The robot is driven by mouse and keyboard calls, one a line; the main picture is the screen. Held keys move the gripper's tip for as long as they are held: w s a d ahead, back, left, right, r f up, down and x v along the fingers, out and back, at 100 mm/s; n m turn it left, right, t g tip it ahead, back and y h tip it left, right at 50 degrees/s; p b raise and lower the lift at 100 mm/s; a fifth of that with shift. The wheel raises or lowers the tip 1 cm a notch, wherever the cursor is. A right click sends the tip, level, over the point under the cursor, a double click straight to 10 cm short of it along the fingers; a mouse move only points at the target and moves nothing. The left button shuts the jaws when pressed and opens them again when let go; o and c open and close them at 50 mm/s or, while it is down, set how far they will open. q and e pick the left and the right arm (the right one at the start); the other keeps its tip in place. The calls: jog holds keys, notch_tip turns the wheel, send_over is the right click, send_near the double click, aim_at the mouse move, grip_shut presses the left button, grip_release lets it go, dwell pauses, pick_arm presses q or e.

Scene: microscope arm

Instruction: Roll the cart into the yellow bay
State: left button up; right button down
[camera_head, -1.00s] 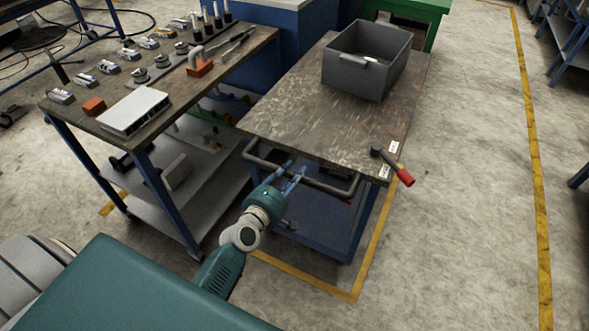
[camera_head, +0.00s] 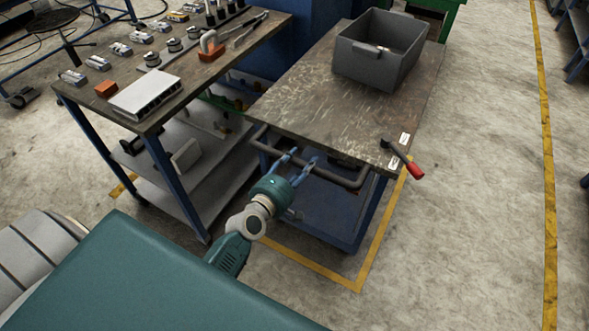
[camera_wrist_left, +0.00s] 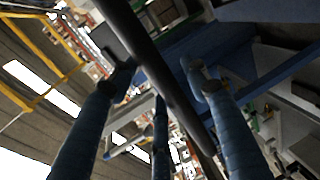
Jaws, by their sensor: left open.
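The cart has a worn wooden top (camera_head: 330,105) and a blue frame (camera_head: 330,205). Its dark bar handle (camera_head: 340,181) faces me at the near end. My left gripper (camera_head: 300,158) is open at the left part of this handle. In the left wrist view the handle (camera_wrist_left: 150,62) crosses diagonally between the spread blue fingers (camera_wrist_left: 160,68); contact cannot be told. A yellow floor line (camera_head: 310,267) forms a corner just in front of the cart's near end, with another line along its right side. The cart's wheels are hidden. My right gripper is out of view.
A grey bin (camera_head: 380,65) and a red-handled tool (camera_head: 405,160) sit on the cart, the tool overhanging the right edge. A workbench (camera_head: 185,75) with small parts stands close on the left. Open floor (camera_head: 470,200) lies to the right, before a long yellow line (camera_head: 548,180).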

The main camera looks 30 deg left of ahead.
pick_arm(q)
jog(key=s+r, duration=0.2)
jog(key=s, duration=0.9)
jog(key=shift+s+a, duration=0.2)
jog(key=shift+s, duration=0.05)
jog(key=shift+r, duration=0.1)
jog(key=s+d+f+m+g, duration=0.2)
jog(key=s+f+m+g, duration=0.3)
jog(key=f, duration=1)
jog(key=s+d+f+m+g, duration=0.2)
jog(key=s+f+m, duration=0.3)
jog(key=f, duration=0.9)
jog(key=s+f+m+g, duration=0.2)
jog(key=s+f, duration=0.4)
jog(key=s, duration=0.3)
jog(key=s+f+m+g, duration=0.3)
jog(key=s+f, duration=0.3)
jog(key=s, duration=0.4)
jog(key=s+a+f+m+g, duration=0.1)
jog(key=s+f+m+g, duration=0.1)
jog(key=s+f+m, duration=0.3)
jog(key=s+f, duration=0.1)
jog(key=s, duration=0.3)
jog(key=shift+s+g+y, duration=0.3)
jog(key=shift+s+g, duration=0.05)
jog(key=shift+g, duration=0.05)
jog(key=shift+a+f, duration=0.1)
jog(key=shift+c, duration=0.5)
